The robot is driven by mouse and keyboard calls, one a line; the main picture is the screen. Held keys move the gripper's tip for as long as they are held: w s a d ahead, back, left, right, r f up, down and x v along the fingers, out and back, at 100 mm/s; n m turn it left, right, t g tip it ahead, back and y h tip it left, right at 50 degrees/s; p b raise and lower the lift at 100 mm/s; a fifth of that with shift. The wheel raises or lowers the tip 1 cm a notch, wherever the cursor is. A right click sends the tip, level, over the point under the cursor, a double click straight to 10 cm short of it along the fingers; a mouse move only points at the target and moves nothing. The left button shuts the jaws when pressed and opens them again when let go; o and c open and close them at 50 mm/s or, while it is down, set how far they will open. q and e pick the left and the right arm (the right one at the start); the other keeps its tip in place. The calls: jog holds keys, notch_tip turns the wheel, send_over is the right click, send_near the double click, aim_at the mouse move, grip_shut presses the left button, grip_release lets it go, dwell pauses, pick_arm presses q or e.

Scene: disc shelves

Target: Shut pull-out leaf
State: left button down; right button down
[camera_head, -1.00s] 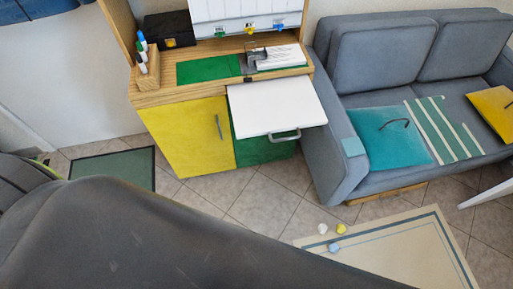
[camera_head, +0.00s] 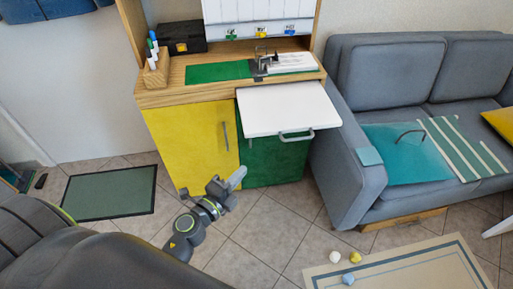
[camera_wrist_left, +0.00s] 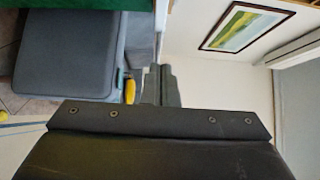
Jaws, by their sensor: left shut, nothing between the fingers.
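The white pull-out leaf (camera_head: 285,108) sticks out from the front of the wooden desk cabinet, above a green door, with a grey bar handle (camera_head: 296,135) on its front edge. My left gripper (camera_head: 238,178) is shut and empty. In the head view it shows low in front of the cabinet, below and to the left of the leaf's handle, apart from it in the picture. In the left wrist view the fingers (camera_wrist_left: 161,85) show at the centre, and I cannot make out the leaf there. My right gripper is not in view.
The cabinet's yellow door (camera_head: 193,143) is closed. A grey sofa (camera_head: 350,172) stands close on the right. A green mat (camera_head: 108,192) lies at left. Tiled floor is free before the cabinet.

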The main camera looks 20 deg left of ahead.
aim_at(247, 101)
pick_arm(q)
jog(key=w, duration=1.2)
jog(key=shift+w+a, duration=0.25)
jog(key=shift+w, duration=0.05)
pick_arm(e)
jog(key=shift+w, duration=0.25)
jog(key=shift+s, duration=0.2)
